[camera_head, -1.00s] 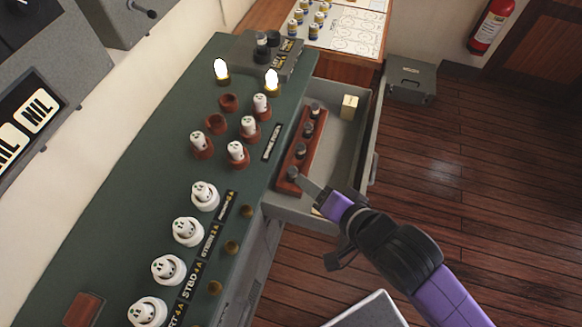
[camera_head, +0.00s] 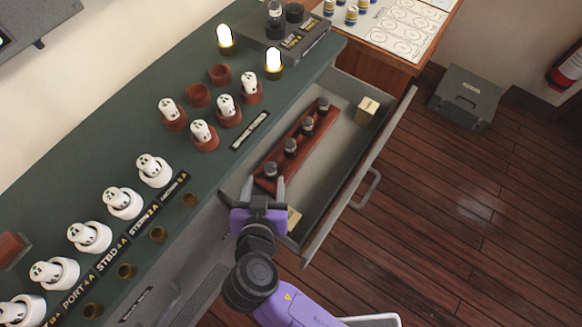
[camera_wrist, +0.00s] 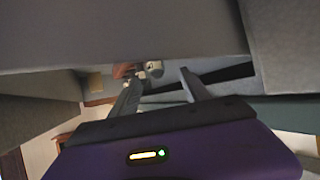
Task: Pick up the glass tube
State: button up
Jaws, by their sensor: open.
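A red-brown wooden rack (camera_head: 280,151) lies in the open drawer and holds several small glass tubes with dark ends in a row. The nearest glass tube (camera_head: 270,170) stands at the rack's near end. My gripper (camera_head: 264,186) is open at that end, its two fingers reaching toward this tube, one on either side in the picture. Whether they touch it I cannot tell. In the wrist view, a pale round tube end (camera_wrist: 154,69) shows just beyond and between my open fingers (camera_wrist: 162,88). Another glass tube (camera_head: 275,12) stands on the grey box on the counter.
A small tan block (camera_head: 367,110) sits at the drawer's far end. White-capped fuses in holders and two lit lamps (camera_head: 226,38) stand on the counter.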

aim_at(270, 173)
jog(key=shift+w+f, duration=0.1)
jog(key=shift+w, duration=0.35)
jog(key=shift+d+f+p+x, duration=0.2)
jog(key=shift+p+x, duration=0.25)
jog(key=shift+x, duration=1.25)
jog(key=shift+d+f+p+x, duration=0.15)
jog(key=shift+p+x, duration=0.25)
jog(key=shift+x, duration=1.3)
jog(key=shift+s+r, duration=0.1)
jog(key=shift+s, duration=0.05)
grip_shut()
